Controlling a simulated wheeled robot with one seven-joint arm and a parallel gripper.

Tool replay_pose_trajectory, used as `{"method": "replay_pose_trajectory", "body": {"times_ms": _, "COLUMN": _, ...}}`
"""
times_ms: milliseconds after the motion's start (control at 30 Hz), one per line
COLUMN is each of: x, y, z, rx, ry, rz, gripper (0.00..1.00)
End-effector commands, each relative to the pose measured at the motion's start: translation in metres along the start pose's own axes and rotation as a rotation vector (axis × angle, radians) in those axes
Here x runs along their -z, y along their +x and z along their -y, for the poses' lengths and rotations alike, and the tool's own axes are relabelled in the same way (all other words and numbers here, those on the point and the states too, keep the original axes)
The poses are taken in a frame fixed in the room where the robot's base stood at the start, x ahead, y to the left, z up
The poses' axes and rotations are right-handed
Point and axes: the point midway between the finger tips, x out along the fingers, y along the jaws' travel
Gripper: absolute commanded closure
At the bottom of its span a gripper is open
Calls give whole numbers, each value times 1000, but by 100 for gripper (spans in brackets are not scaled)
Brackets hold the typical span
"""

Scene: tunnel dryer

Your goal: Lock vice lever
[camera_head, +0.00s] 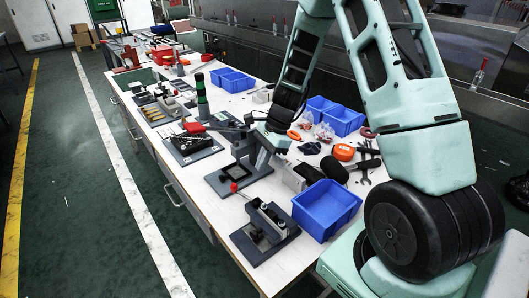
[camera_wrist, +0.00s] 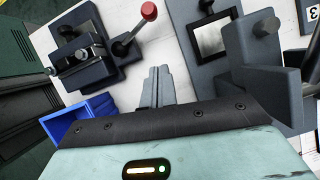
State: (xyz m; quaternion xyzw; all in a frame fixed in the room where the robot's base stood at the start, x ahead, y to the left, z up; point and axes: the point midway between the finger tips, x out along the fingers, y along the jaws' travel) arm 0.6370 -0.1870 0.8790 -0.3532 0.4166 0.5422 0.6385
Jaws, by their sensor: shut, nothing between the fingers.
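The vice (camera_head: 268,222) is a dark grey device on a square base plate at the table's near end. Its lever ends in a red ball knob (camera_head: 234,187) on a thin rod. In the wrist view the vice (camera_wrist: 88,52) is at upper left, and the red knob (camera_wrist: 148,10) is at the top, with the rod slanting up to the right. My gripper's grey fingers (camera_wrist: 157,72) are together and empty, over white table between the vice and a grey fixture. They are apart from the lever. In the head view the fingers are not clearly visible.
A grey fixture (camera_wrist: 222,45) stands close on the right; it also shows in the head view (camera_head: 236,178). A blue bin (camera_head: 327,208) is beside the vice. Other devices, more blue bins (camera_head: 335,115) and loose tools (camera_head: 368,160) crowd the table.

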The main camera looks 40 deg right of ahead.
Motion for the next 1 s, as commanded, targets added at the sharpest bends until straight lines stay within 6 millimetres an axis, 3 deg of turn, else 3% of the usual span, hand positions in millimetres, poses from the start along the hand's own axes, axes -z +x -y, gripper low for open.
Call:
{"method": "replay_pose_trajectory", "body": {"times_ms": 200, "x": 0, "y": 46, "z": -1, "rx": -4, "ry": 0, "rz": 2, "gripper": 100}}
{"method": "replay_pose_trajectory", "body": {"times_ms": 500, "x": -35, "y": 54, "z": 0, "rx": -1, "ry": -2, "rz": 0, "gripper": 100}}
{"method": "replay_pose_trajectory", "body": {"times_ms": 1000, "x": -38, "y": 56, "z": 0, "rx": -2, "ry": -5, "rz": 0, "gripper": 100}}
